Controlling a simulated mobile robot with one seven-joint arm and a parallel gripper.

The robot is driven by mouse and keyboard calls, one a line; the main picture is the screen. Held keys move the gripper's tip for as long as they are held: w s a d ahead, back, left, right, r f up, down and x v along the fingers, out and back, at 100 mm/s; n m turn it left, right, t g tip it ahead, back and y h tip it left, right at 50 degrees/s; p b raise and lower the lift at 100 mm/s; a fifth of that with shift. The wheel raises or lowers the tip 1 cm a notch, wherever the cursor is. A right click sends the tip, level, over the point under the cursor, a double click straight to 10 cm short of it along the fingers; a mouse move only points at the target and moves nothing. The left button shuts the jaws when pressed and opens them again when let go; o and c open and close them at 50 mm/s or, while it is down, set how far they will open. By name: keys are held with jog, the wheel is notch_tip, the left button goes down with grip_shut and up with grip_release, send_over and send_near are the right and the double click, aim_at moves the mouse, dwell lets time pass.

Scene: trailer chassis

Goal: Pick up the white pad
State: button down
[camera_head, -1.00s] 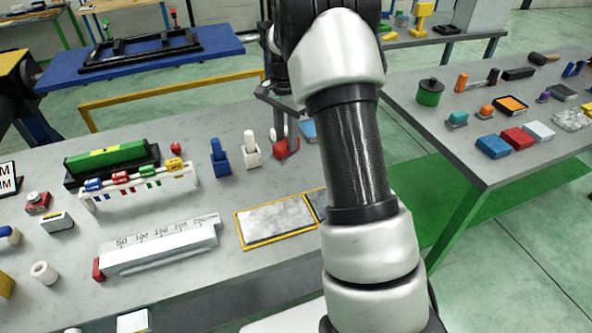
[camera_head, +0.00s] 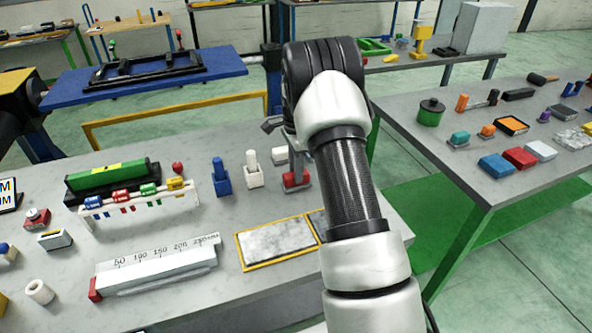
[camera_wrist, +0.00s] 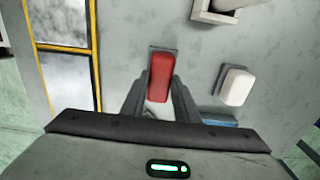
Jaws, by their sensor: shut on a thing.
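A white pad (camera_wrist: 236,87) lies in a grey holder on the grey bench, right of my gripper (camera_wrist: 159,88) in the wrist view. It also shows in the head view as a small white block (camera_head: 281,155) just behind the gripper. My gripper is shut on a red pad (camera_wrist: 161,72), which sits between the two fingers. In the head view the red pad (camera_head: 296,180) is low over the bench, partly covered by the gripper. I cannot tell whether it touches the bench. Another white pad (camera_head: 541,151) lies on the right table beside red and blue ones.
A blue piece (camera_wrist: 219,122) is partly hidden by my gripper. A white post in a base (camera_head: 253,170) and a blue one (camera_head: 221,178) stand left of the gripper. A yellow-framed plate (camera_head: 275,241) lies in front. A ruler block (camera_head: 158,265) is farther left.

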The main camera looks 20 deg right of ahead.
jog(key=shift+f, duration=0.1)
jog(key=shift+f, duration=0.15)
jog(key=c, duration=1.4)
grip_release()
